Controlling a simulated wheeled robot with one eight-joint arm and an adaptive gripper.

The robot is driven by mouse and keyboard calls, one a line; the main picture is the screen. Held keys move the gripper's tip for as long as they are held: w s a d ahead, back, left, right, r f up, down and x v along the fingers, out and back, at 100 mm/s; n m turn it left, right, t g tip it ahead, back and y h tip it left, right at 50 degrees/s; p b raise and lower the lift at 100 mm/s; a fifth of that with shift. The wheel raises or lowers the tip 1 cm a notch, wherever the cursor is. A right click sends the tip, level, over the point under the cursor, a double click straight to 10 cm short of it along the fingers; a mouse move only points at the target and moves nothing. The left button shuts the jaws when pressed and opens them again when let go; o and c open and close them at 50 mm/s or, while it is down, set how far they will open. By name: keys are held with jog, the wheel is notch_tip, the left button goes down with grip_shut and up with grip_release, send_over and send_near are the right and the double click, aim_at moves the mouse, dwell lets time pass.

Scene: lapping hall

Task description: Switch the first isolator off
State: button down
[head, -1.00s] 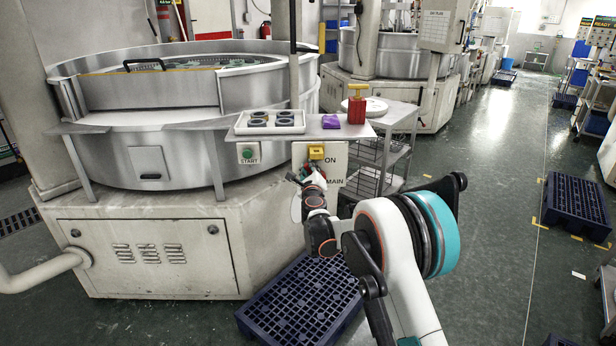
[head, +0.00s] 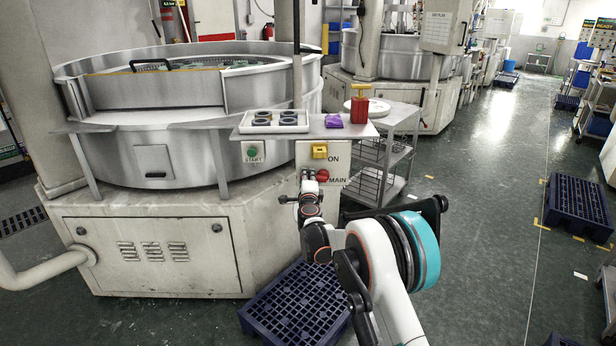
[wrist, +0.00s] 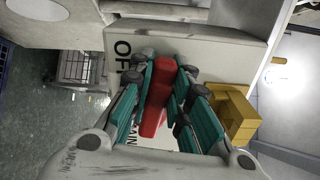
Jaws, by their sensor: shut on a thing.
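The first isolator's red handle (wrist: 158,88) is between my gripper's teal fingers (wrist: 160,95) in the wrist view, and the fingers are shut on it. In the head view, the red handle (head: 323,175) shows just right of my gripper (head: 309,178), on the pale MAIN panel (head: 339,160) at the machine's front. The word ON is printed at the panel's upper right. In the wrist view the panel (wrist: 200,48) shows part of the word OFF, partly covered by my gripper. The handle's exact setting is hard to tell.
A yellow block (head: 319,151) sits just above the handle; it also shows beside my fingers in the wrist view (wrist: 232,112). A green START button (head: 252,152) is to the left. A shelf (head: 340,131) overhangs the panel. A blue pallet (head: 297,303) lies on the floor below.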

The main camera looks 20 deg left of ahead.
jog(key=shift+f+n, duration=0.15)
jog(key=shift+n, duration=0.15)
jog(key=c, duration=1.5)
grip_release()
jog(key=shift+a, duration=0.1)
jog(key=v, duration=1.2)
